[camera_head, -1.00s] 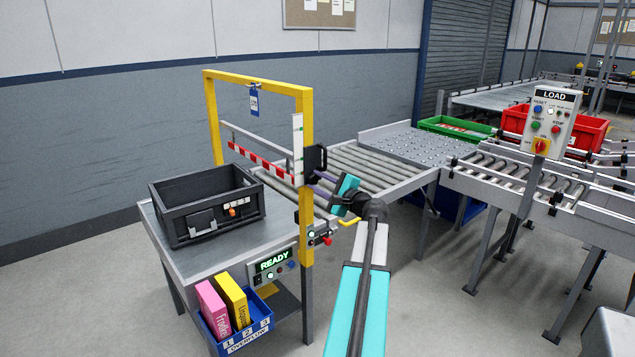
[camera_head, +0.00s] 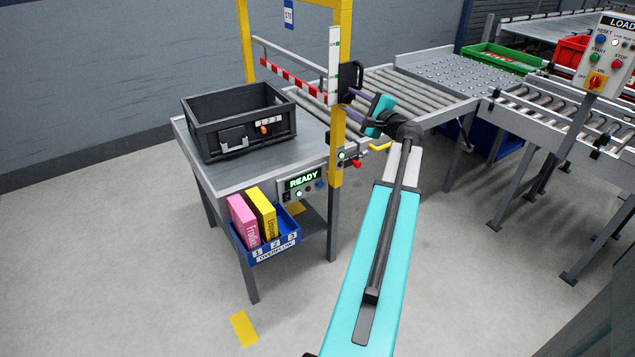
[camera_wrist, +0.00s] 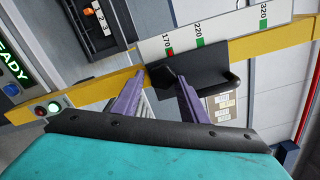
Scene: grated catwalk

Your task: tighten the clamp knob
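The black clamp (camera_head: 349,80) sits on the yellow post beside the white scale strip. In the wrist view it is a black block (camera_wrist: 205,68) under the scale, near the red mark at 170. A small dark part, seemingly the clamp knob (camera_wrist: 163,76), shows between my fingertips; its shape is hard to make out. My gripper (camera_head: 350,93) reaches the clamp from the right. In the wrist view the two purple fingers of my gripper (camera_wrist: 161,78) stand apart, one on each side of the dark part. I cannot tell whether they touch it.
A black bin (camera_head: 240,130) stands on the table (camera_head: 208,178) left of the post. A lit READY panel (camera_head: 302,183), a yellow-tipped lever (camera_head: 378,147) and a blue overflow box (camera_head: 268,245) are below. The roller conveyor (camera_head: 405,92) runs behind. The floor in front is open.

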